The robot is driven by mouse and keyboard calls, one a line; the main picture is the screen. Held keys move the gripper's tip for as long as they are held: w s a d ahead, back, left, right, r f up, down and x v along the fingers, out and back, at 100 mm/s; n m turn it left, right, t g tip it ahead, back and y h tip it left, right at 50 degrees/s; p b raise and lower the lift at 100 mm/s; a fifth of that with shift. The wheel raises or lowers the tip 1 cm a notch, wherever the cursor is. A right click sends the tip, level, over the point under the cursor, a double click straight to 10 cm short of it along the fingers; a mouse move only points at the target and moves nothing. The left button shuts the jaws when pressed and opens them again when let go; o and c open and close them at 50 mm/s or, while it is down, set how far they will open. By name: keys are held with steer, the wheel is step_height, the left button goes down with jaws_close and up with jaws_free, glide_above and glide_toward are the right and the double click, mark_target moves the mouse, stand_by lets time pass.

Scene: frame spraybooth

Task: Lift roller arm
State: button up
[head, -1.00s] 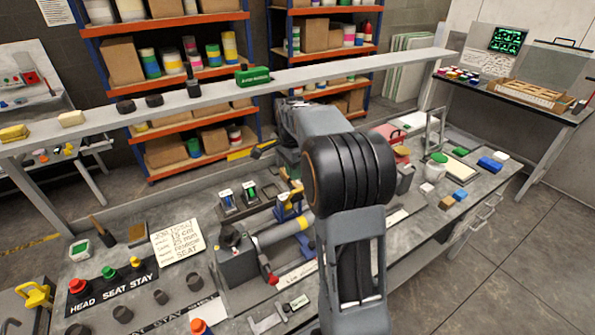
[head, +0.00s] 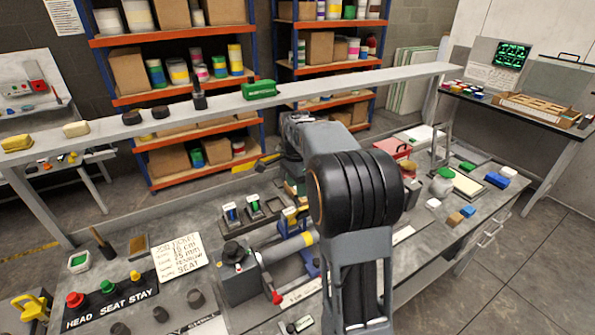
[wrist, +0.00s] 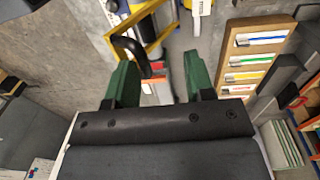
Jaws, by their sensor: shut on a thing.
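In the wrist view my gripper (wrist: 160,82) shows two green fingers held apart, with a black bent arm (wrist: 133,47) reaching between them. This looks like the roller arm, and the fingers are shut on it. Its lower part is close to an orange and white piece (wrist: 157,88), and my gripper's dark body hides what lies below. A yellow frame (wrist: 150,38) stands just beyond the bent arm. In the head view my own arm hides the fingers and what they hold.
The bench holds a grey tube with a yellow end (head: 295,243), a red-tipped lever (head: 275,296), a written job card (head: 182,255) and a HEAD SEAT STAY button panel (head: 105,300). A long raised rail (head: 330,85) crosses behind. A wooden rack (wrist: 255,55) stands close right in the wrist view.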

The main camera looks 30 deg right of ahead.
step_height(320, 180, up, 14)
steer(key=shift+w, duration=0.45)
steer(key=shift+f, duration=0.1)
steer(key=shift+a, duration=0.1)
stand_by(0.3)
